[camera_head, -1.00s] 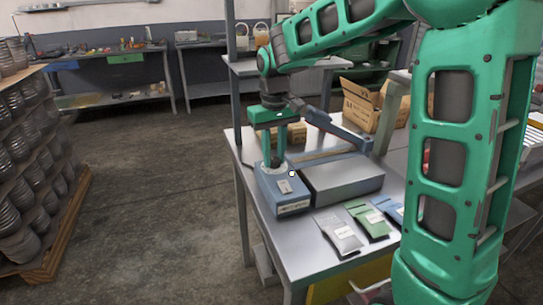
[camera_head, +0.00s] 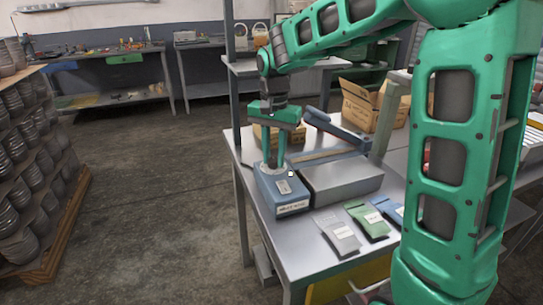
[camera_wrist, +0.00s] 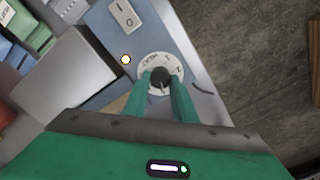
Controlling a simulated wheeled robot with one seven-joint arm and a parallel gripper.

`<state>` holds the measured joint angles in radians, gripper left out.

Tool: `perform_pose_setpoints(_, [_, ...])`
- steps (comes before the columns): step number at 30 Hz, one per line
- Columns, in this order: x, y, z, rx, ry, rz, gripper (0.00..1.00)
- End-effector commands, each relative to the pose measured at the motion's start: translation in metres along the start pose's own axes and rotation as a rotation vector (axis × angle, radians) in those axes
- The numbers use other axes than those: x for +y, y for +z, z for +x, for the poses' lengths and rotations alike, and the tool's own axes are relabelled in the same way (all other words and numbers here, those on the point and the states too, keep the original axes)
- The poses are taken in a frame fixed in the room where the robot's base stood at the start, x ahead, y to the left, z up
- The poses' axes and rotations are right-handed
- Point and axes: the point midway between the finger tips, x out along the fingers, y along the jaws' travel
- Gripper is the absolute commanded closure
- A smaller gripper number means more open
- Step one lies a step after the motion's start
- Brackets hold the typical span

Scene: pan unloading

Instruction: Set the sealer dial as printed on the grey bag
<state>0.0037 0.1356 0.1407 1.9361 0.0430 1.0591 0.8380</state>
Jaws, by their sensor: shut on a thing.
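The sealer (camera_head: 281,190) is a blue-grey box at the table's left corner, with a long sealing arm (camera_head: 336,129) and a grey block beside it. Its dial shows in the wrist view as a white printed disc (camera_wrist: 147,62) around a black knob (camera_wrist: 160,77). "HEAT" and a 2 can be made out on the disc; the fingers hide part of it. My gripper (camera_head: 273,162) points down and is shut on the knob, one green finger on each side in the wrist view (camera_wrist: 161,82). The grey bag (camera_head: 341,236) lies flat at the table's front; its label is too small to read.
A green bag (camera_head: 368,220) and a blue bag (camera_head: 388,209) lie right of the grey one. A rocker switch (camera_wrist: 126,14) and a small lit lamp (camera_wrist: 126,59) are near the dial. Cardboard boxes (camera_head: 366,105) stand behind.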

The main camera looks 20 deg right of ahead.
Motion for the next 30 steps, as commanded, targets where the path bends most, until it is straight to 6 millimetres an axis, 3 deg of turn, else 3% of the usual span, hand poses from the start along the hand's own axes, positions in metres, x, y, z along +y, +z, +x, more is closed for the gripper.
perform_pose_setpoints(9, [-0.0030, -0.0015, -0.0023, 0.007, -0.009, 0.096, 0.98])
perform_pose_setpoints(23, [-0.0034, -0.0010, -0.0023, 0.006, -0.010, 0.109, 0.98])
perform_pose_setpoints(24, [-0.0035, -0.0010, -0.0023, 0.006, -0.010, 0.109, 0.73])
perform_pose_setpoints(26, [-0.0032, -0.0008, -0.0021, 0.006, -0.009, 0.109, 0.59])
perform_pose_setpoints(30, [-0.0020, -0.0003, -0.0014, 0.004, -0.006, 0.110, 0.57])
